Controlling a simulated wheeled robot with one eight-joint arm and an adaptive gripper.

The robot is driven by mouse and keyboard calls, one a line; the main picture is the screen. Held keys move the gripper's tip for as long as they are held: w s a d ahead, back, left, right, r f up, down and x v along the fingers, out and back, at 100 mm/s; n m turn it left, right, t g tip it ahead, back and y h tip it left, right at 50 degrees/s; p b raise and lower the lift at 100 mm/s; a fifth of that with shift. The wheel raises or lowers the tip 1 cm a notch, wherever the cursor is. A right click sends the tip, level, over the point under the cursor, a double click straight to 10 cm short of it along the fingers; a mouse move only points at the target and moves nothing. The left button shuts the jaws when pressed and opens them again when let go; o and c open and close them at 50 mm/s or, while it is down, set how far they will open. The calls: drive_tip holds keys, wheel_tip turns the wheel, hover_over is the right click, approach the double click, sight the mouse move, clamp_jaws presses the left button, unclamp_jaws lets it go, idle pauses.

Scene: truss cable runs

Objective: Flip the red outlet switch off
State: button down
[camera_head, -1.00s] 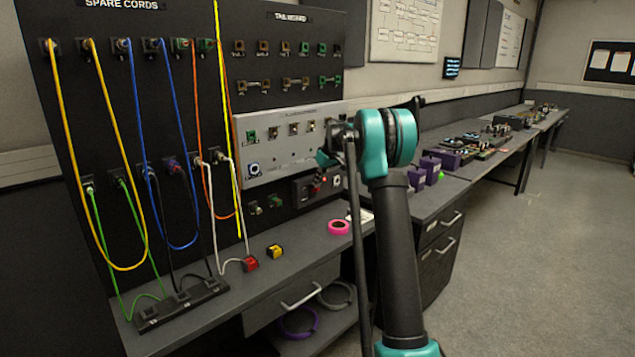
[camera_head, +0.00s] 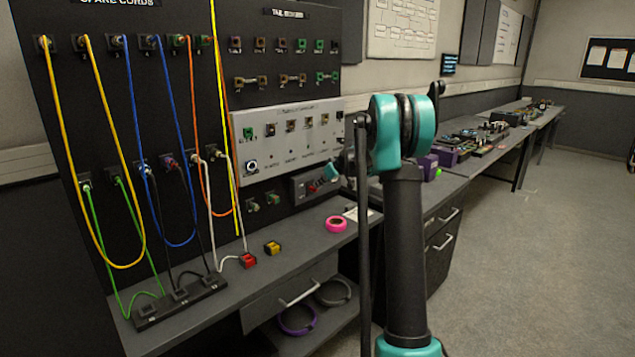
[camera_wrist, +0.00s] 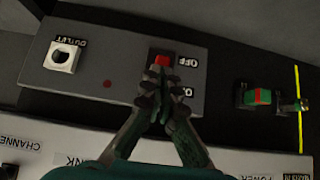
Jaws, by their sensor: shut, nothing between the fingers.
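The grey outlet box (camera_wrist: 107,82) fills the upper middle of the wrist view, its lettering upside down. It also shows in the head view (camera_head: 300,187), low on the black board. The red switch (camera_wrist: 163,60) sits on the box beside the OFF and ON labels. Its lower part in the wrist view is hidden by my fingertips. My gripper (camera_wrist: 159,77) is shut and empty, its tips at the switch; I cannot tell whether they touch it. In the head view my gripper (camera_head: 327,175) is small and in front of the box.
A white outlet socket (camera_wrist: 63,55) is on the same box. A light panel (camera_head: 287,143) with several connectors is mounted above it. Below, the desk (camera_head: 305,225) holds a pink tape roll (camera_head: 336,224), a yellow block (camera_head: 272,248) and a red block (camera_head: 248,260). Cords hang at the left.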

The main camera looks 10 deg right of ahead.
drive_tip(key=f+t, duration=0.1)
drive_tip(key=f+y, duration=0.1)
drive_tip(key=t, duration=0.1)
drive_tip(key=shift+s+d+f+t+y, duration=0.25)
drive_tip(key=shift+s+f+t+y, duration=0.05)
drive_tip(key=shift+s+f+y, duration=0.1)
drive_tip(key=shift+w+a+r, duration=0.1)
drive_tip(key=shift+w+a+r, duration=0.3)
drive_tip(key=shift+w+a, duration=0.05)
drive_tip(key=shift+w, duration=0.15)
